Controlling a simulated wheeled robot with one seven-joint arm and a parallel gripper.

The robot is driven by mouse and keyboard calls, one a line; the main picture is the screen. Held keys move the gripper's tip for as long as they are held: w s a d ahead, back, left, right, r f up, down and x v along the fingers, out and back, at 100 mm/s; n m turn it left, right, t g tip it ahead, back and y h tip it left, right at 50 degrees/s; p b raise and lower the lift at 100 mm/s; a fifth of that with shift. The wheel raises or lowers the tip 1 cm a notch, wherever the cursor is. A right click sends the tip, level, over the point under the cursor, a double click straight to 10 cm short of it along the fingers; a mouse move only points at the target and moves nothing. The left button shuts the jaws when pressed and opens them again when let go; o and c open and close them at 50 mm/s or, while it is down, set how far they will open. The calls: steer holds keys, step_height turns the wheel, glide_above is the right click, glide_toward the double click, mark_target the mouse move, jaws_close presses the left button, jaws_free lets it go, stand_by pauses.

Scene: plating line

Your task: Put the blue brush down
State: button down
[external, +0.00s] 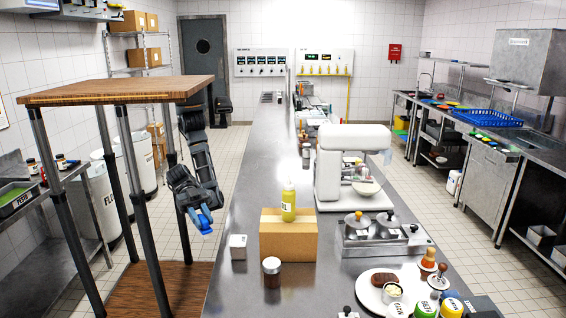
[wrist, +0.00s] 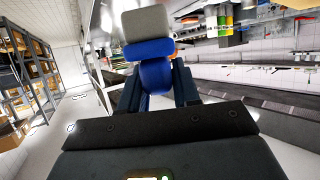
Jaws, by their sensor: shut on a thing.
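The blue brush (wrist: 150,50) is between the fingers of my gripper (wrist: 156,78) in the wrist view. Its blue handle is gripped, and a grey block-shaped end points away from the gripper. In the external view my gripper (external: 198,212) hangs low at the left edge of the steel counter (external: 236,200), with a small blue part of the brush (external: 206,229) showing below it. The brush looks clear of the counter top. Most of it is hidden by the gripper in that view.
A white block (external: 238,247), a cardboard box (external: 289,238) with a yellow bottle (external: 288,205) and a brown jar (external: 271,271) stand on the counter near my gripper. A wood-topped table (external: 120,90) stands left. Bare counter lies behind the box.

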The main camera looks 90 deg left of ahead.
steer(key=w+a+r+n+t+y+p, duration=0.15)
steer(key=a+n+t+y, duration=0.35)
steer(key=a, duration=1)
steer(key=shift+n+y, duration=0.4)
steer(key=shift+n, duration=0.3)
steer(key=shift+w+a+f, duration=0.95)
steer(key=shift+w+f, duration=0.75)
steer(key=shift+f, duration=0.9)
steer(key=shift+w+a+f, duration=0.95)
steer(key=shift+w+f, duration=0.8)
steer(key=shift+f, duration=0.85)
steer(key=shift+w+a+f, duration=0.95)
steer(key=shift+w+f, duration=0.75)
steer(key=shift+f, duration=0.9)
steer(key=shift+f, duration=0.1)
steer(key=c, duration=0.8)
jaws_free()
